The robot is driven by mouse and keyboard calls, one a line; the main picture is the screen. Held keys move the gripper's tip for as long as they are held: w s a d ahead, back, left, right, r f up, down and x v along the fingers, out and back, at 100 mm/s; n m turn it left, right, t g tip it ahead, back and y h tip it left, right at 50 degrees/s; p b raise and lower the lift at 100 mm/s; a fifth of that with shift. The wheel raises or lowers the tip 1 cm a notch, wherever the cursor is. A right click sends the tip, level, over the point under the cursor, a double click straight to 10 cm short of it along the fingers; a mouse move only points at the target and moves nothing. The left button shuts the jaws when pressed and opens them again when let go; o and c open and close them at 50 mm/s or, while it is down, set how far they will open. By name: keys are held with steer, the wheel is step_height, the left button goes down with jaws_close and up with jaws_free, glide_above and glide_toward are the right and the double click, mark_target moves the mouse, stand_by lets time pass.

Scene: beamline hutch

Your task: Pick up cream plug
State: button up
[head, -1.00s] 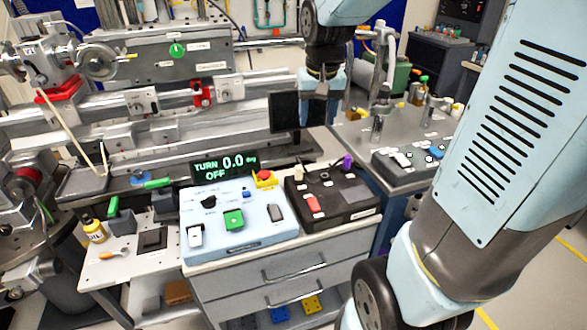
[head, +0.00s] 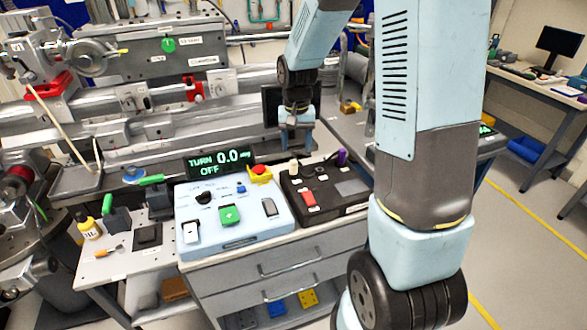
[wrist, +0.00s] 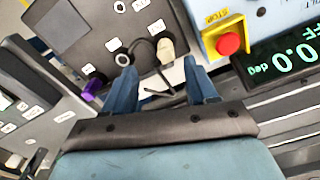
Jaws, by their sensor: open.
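The cream plug (head: 294,166) stands at the back left of the black box (head: 350,205), near the box's edge beside the light blue control panel. In the wrist view the cream plug (wrist: 166,50) lies ahead of the fingertips, with a dark cable by it. My gripper (head: 297,150) hangs above and behind the plug in the head view. In the wrist view my gripper (wrist: 158,68) has its two blue fingers apart, with nothing between them. The plug sits beyond the gap, roughly in line with it.
The light blue panel (head: 262,228) with a red stop button (wrist: 228,43) is left of the black box. The "TURN 0.0" display (head: 220,161) stands behind the panel. A purple plug (head: 342,157) is at the black box's back right. A dark round socket (wrist: 122,60) is near the cream plug.

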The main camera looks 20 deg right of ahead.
mark_target(293, 161)
step_height(293, 161, down, 3)
steer(key=shift+f, duration=0.15)
steer(key=shift+w+a+f, duration=0.15)
steer(key=shift+w+f, duration=0.05)
steer(key=shift+f, duration=1.1)
steer(key=shift+w+a+f, duration=0.15)
steer(key=shift+f, duration=1.15)
steer(key=shift+c, duration=0.5)
jaws_close()
